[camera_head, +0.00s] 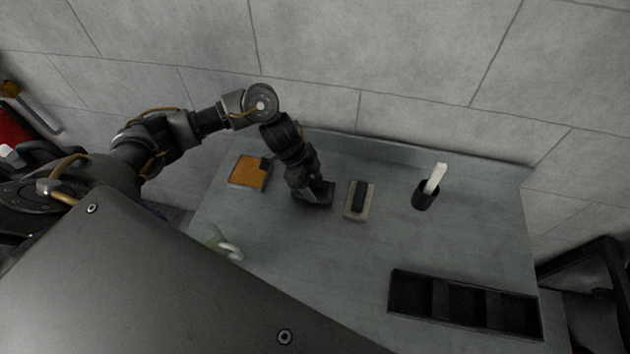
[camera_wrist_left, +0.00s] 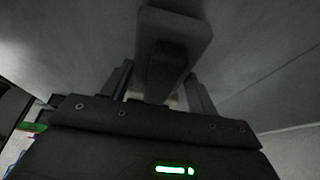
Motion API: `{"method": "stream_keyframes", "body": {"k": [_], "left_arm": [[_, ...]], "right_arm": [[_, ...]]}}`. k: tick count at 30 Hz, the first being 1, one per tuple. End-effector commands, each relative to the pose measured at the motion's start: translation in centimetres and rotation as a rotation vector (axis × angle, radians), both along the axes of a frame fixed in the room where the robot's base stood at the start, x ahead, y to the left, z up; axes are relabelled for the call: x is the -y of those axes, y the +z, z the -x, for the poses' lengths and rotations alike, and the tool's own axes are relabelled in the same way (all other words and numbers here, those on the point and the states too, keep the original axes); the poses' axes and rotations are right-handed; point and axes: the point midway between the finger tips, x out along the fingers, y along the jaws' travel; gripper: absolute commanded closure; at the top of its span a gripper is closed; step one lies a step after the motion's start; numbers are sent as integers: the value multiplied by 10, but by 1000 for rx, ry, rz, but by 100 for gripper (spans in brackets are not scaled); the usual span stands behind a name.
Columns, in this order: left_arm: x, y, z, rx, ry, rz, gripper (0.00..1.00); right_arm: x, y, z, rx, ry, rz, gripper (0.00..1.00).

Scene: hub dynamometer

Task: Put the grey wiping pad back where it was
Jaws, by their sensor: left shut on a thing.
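My left gripper (camera_head: 318,195) is low over the middle of the table. In the left wrist view its two fingers (camera_wrist_left: 160,88) stand on either side of a dark grip. That grip belongs to a dark grey slab with rounded corners, which looks like the grey wiping pad (camera_wrist_left: 190,22). My left gripper is shut on it. In the head view the gripper mostly hides it, and I cannot tell whether it touches the table. My right gripper is not in view.
A beige slab with a dark strip (camera_head: 351,213) lies just right of the gripper. An orange pad (camera_head: 248,173) lies to its left. A black cup (camera_head: 423,198) holds a white stick. A black compartment tray (camera_head: 393,291) sits at front right. Table between is clear.

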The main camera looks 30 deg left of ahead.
Motion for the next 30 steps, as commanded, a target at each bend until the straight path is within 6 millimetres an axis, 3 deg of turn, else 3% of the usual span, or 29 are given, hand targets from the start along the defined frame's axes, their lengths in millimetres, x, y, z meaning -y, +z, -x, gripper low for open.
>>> {"method": "stream_keyframes", "body": {"k": [15,16,20,30], "left_arm": [[0,-13,-1,2,2,1,59],[0,-12,-1,3,2,0,37],[0,-12,-1,3,1,-1,20],[0,-8,-1,4,1,0,19]], "right_arm": [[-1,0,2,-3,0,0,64],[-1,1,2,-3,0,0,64],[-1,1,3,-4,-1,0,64],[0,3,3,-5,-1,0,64]]}}
